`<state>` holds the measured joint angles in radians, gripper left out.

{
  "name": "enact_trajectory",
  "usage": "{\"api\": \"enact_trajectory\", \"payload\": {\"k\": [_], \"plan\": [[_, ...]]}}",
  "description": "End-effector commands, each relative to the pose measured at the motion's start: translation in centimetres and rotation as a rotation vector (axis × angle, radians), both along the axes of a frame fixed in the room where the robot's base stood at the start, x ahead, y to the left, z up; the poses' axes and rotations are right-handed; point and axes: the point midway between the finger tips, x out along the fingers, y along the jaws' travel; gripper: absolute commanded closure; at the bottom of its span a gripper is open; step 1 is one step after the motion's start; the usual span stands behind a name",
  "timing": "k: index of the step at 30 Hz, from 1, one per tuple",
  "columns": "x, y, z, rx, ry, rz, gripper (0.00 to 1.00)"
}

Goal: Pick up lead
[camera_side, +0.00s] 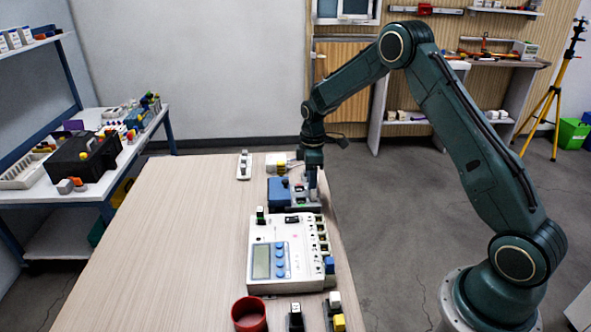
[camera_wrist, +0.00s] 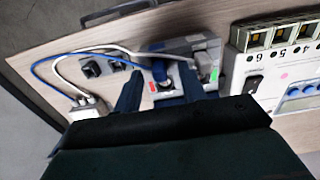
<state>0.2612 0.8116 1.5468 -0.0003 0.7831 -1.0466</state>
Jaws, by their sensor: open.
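In the wrist view, a lead with a blue cable (camera_wrist: 42,66) and a white cable (camera_wrist: 98,49) loops from a white connector block (camera_wrist: 90,108) to a small grey fixture (camera_wrist: 205,45). A blue plug-like part (camera_wrist: 160,72) sits on this fixture between the fingers. My gripper (camera_wrist: 162,84) is open, its two dark fingers on either side of that part. Whether they touch it I cannot tell. In the side view, my gripper (camera_side: 314,186) points down over the fixture's right side, beside a blue box (camera_side: 278,190). The cables are hardly visible there.
A white meter unit (camera_side: 260,288) with a screen and a row of terminals stands in front of the fixture. A red cup (camera_side: 249,314) and small coloured blocks (camera_side: 339,322) are at the front. A white strip (camera_side: 244,166) lies behind. The table's left side is clear.

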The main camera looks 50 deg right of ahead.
Motion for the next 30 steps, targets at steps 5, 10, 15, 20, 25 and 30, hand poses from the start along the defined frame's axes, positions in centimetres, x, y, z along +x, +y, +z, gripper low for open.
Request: {"api": "enact_trajectory", "payload": {"k": [5, 10, 15, 20, 25, 30], "plan": [[0.0, 0.0, 0.0, 0.0, 0.0, 0.0, 0.59], [0.0, 0.0, 0.0, 0.0, 0.0, 0.0, 0.87], [0.0, 0.0, 0.0, 0.0, 0.0, 0.0, 1.0], [0.0, 0.0, 0.1, 0.0, 0.0, 0.0, 1.0], [0.0, 0.0, 0.4, -0.001, -0.001, 0.0, 1.0], [0.1, 0.0, 1.5, -0.001, -0.002, 0.0, 1.0]]}}
